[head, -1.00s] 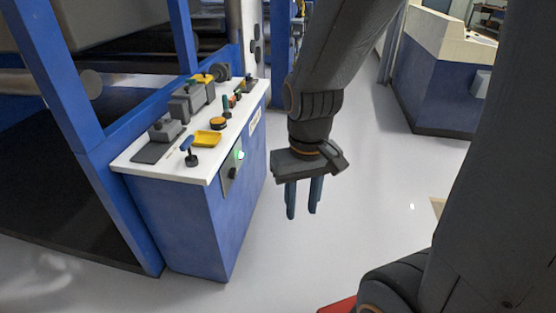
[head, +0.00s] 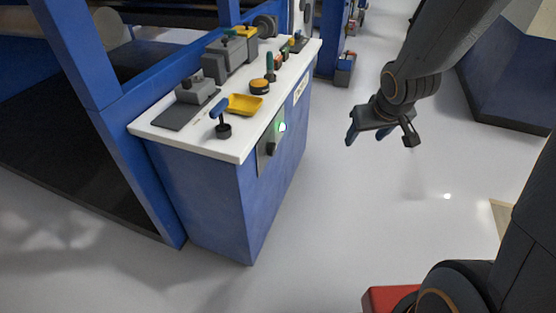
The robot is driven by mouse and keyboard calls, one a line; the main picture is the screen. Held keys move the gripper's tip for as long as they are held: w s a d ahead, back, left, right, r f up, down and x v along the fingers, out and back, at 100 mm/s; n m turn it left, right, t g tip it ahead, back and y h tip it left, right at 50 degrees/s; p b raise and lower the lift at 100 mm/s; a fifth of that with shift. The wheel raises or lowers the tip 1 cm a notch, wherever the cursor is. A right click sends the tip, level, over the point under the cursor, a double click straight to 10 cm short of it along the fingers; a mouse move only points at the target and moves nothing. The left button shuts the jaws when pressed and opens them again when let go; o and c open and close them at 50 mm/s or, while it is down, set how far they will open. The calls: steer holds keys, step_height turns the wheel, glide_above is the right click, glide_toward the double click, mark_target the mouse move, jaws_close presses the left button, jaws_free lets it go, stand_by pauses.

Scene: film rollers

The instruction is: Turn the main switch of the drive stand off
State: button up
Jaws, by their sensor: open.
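The drive stand is a blue cabinet (head: 215,200) with a white top, left of centre in the head view. On its right side face is a grey switch plate (head: 262,152) with a dark knob (head: 271,149) and a lit green lamp (head: 282,127) above it. I take the knob as the main switch; its exact setting is too small to tell. My gripper (head: 364,138) is open and empty, in the air to the right of the cabinet, apart from the plate.
On the white top (head: 170,134) stand a blue-handled lever (head: 220,118), a yellow tray (head: 244,105), an orange-topped button (head: 259,87) and grey blocks. A blue machine frame (head: 75,50) rises at the left. The floor right of the cabinet is clear.

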steer(key=w+a+f+n+t+y+b, duration=0.1)
steer(key=w+a+f+t+y+b, duration=0.1)
steer(key=w+f+b, duration=0.35)
steer(key=n+g+y+b, duration=0.2)
steer(key=n+y+b, duration=0.5)
steer(key=y+b, duration=0.85)
glide_toward(275, 151)
steer(key=a, duration=0.2)
steer(key=b+x, duration=0.1)
steer(key=x, duration=0.2)
steer(key=w+b+x, duration=0.1)
steer(key=x, duration=0.3)
steer(key=shift+d+f, duration=0.1)
steer(key=c, duration=1)
